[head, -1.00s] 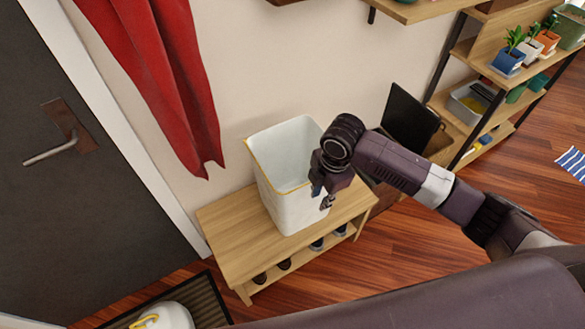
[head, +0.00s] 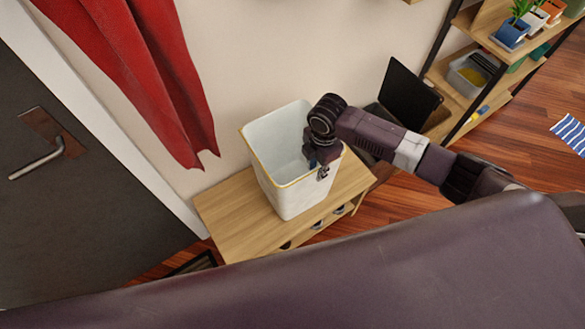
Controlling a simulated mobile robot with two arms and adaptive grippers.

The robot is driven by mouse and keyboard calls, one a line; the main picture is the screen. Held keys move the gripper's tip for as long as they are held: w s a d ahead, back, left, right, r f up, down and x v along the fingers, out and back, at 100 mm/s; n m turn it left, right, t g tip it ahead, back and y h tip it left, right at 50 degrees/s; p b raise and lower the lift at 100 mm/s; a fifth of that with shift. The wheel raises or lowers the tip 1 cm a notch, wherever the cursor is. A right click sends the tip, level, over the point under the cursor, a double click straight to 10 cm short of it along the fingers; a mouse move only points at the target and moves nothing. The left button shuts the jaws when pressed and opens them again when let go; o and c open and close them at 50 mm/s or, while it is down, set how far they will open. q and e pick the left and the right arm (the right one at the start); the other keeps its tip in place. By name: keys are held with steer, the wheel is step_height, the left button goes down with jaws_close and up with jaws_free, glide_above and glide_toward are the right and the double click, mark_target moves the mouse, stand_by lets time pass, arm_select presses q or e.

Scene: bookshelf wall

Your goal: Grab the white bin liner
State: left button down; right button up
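A white, open-topped bin-shaped container (head: 292,198) with a thin yellow line along its rim stands upright on a wooden bench (head: 232,222). I see no separate liner and cannot tell whether this white thing is the liner itself or a bin with a liner in it. My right gripper (head: 320,170) points down at the container's right rim, with its tip overlapping the rim in the picture. The fingers are small and dark, so I cannot tell whether they are open, shut or touching the rim. My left gripper is not in view.
A red cloth (head: 150,80) hangs on the wall at the left, beside a dark door (head: 75,215). A black panel (head: 408,95) stands behind my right arm. A shelf with potted plants (head: 512,32) is at the upper right. The bench top left of the container is clear.

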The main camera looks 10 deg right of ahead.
steer(key=shift+s+f, duration=0.2)
steer(key=shift+f, duration=0.3)
steer(key=shift+c, duration=0.4)
jaws_close()
steer(key=shift+w, duration=0.1)
